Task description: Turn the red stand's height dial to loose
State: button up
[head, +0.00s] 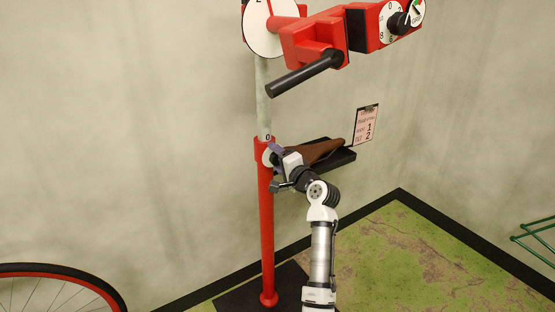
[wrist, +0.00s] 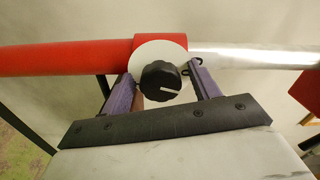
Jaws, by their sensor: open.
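The red stand (head: 267,230) is an upright red tube with a silver post rising from its collar. It lies sideways in the wrist view (wrist: 65,59). Its height dial (wrist: 160,81) is a black ribbed knob on a white disc at the red collar. The knob's white line points right in the wrist view, slightly downward. I can read no labels on the disc. My gripper (wrist: 160,73) is open, with one purple finger on each side of the knob. I cannot tell whether either finger touches it. In the head view my gripper (head: 276,160) hides the dial.
A black shelf (head: 340,159) with a brown cloth-like item (head: 322,149) is just behind my gripper. A clipboard (head: 366,125) is on the wall. The red clamp head (head: 315,45) with a black bar (head: 304,74) hangs above. A bicycle wheel (head: 75,277) is at lower left.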

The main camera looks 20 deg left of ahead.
jog(key=shift+d, duration=0.1)
jog(key=v, duration=1.3)
jog(key=shift+s+d+b, duration=0.2)
jog(key=shift+s+b, duration=0.05)
jog(key=shift+b, duration=0.15)
